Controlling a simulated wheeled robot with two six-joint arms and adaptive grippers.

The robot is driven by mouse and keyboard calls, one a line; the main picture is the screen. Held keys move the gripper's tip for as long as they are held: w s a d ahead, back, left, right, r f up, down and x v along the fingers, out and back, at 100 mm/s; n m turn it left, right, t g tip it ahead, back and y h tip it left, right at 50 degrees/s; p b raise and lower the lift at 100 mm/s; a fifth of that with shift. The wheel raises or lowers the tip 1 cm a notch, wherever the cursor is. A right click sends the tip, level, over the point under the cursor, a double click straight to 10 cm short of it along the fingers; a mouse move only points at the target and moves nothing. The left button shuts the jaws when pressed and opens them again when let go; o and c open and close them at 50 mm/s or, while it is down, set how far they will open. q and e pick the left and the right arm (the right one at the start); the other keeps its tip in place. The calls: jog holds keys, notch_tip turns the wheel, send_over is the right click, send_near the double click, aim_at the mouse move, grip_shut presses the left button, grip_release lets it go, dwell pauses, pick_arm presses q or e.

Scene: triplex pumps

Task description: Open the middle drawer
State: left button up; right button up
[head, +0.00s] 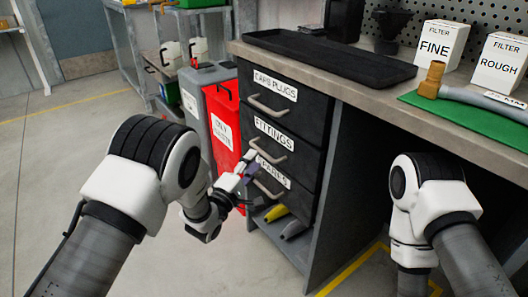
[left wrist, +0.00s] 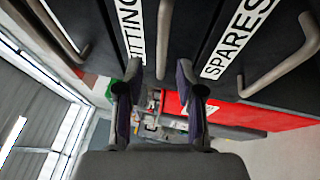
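The dark drawer unit has three drawers, all looking shut. The middle drawer (head: 306,160) is labelled FITTINGS and has a curved grey bar handle (head: 268,158). In the left wrist view the FITTINGS label (left wrist: 130,30) is partly cut off, and the middle handle (left wrist: 164,40) lies in line with the gap between my fingers. My left gripper (head: 249,162) is at the left end of that handle. In the left wrist view its fingers (left wrist: 160,75) are apart, one on each side of the handle; contact cannot be told. My right arm shows, but its gripper is out of view.
The top drawer (head: 309,105) is above and the SPARES drawer (head: 298,198) below, each with its own handle. A red bin (head: 222,120) and a grey bin stand left of the unit. The bench above holds a black tray (head: 330,55) and filter boxes. Open floor lies left.

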aim_at(261, 150)
pick_arm(q)
jog(key=x, duration=0.1)
jog(key=b+x, duration=0.1)
jog(key=x, duration=0.2)
jog(key=shift+w+d+f, duration=0.25)
jog(key=shift+w, duration=0.05)
jog(key=shift+w+d+r, duration=0.1)
jog(key=shift+w+r, duration=0.05)
jog(key=shift+w, duration=0.05)
grip_shut()
